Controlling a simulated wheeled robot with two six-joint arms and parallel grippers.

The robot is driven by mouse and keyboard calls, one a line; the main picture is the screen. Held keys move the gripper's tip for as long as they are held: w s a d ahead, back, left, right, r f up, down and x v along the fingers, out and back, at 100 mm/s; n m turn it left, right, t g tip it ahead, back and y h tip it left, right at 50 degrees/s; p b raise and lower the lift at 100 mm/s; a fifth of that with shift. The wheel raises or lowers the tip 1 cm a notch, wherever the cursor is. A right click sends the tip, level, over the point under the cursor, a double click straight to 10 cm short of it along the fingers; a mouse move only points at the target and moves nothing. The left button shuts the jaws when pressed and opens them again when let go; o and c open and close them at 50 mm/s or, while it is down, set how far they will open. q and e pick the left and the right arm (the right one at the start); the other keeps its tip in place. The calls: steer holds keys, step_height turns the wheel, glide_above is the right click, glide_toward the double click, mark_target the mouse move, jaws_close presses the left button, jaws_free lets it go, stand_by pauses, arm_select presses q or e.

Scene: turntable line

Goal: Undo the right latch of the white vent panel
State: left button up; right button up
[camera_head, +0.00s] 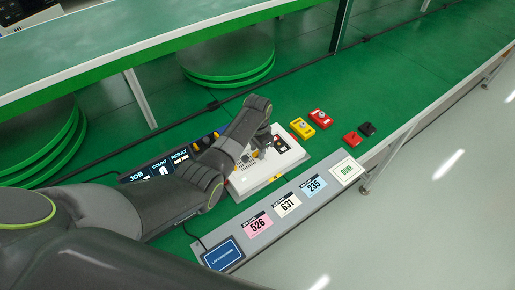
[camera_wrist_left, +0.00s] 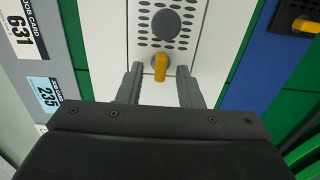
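The white vent panel (camera_head: 262,182) lies on the green bench, partly hidden by my left arm. In the left wrist view the white panel (camera_wrist_left: 205,45) shows rows of dark slots, a grey disc (camera_wrist_left: 166,23) and a yellow latch (camera_wrist_left: 160,68). Whether this latch is the right one I cannot tell. My left gripper (camera_wrist_left: 160,72) is open, with one finger on each side of the yellow latch and gaps between. In the head view my left gripper (camera_head: 262,146) is over the panel, its fingers small and hard to make out. My right gripper is not in view.
Job cards (camera_head: 287,205) and a DONE card (camera_head: 346,170) lie along the grey front strip. Yellow (camera_head: 302,128) and red (camera_head: 320,118) blocks stand beyond the panel. A dark display (camera_head: 150,170) is behind my arm. Green bench is clear at upper right.

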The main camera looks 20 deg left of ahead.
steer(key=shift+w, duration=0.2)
arm_select(q)
steer(key=shift+c, duration=0.6)
jaws_close()
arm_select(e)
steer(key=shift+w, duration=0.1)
